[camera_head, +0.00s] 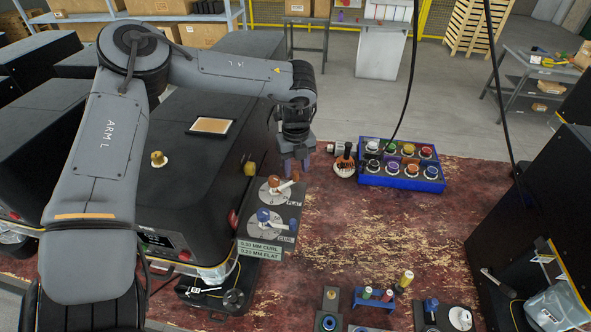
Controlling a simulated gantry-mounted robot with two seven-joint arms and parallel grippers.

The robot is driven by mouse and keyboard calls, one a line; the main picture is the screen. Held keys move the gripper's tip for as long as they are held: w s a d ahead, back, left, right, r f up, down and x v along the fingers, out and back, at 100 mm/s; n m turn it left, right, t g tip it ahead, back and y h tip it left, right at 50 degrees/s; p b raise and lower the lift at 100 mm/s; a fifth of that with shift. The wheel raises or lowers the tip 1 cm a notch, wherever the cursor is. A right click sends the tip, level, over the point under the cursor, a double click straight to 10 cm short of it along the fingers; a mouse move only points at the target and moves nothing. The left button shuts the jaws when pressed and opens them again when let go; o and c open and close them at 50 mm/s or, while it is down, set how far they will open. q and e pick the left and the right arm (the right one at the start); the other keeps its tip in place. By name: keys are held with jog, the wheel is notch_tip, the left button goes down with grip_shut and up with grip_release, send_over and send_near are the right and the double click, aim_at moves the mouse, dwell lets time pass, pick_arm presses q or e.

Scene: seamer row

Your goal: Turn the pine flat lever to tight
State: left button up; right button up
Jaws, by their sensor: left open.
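The flat lever (275,181) has an orange-brown hub on a round pale dial, on the upper part of a grey panel (254,213) fixed to a black machine. A small FLAT label sits beside its dial. Its pale handle points to the right and slightly up. I cannot read a pine name on it. My right gripper is not in view.
A green sign (260,249) with CURL and FLAT figures hangs below the panel. A blue tray (400,186) of several coloured-top pots stands to the right on the worn red surface. Another levered panel (446,317) is at lower right. Dark cables hang down right of my gripper.

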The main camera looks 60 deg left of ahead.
pick_arm(q)
jog(key=shift+f, duration=1.15)
grip_shut()
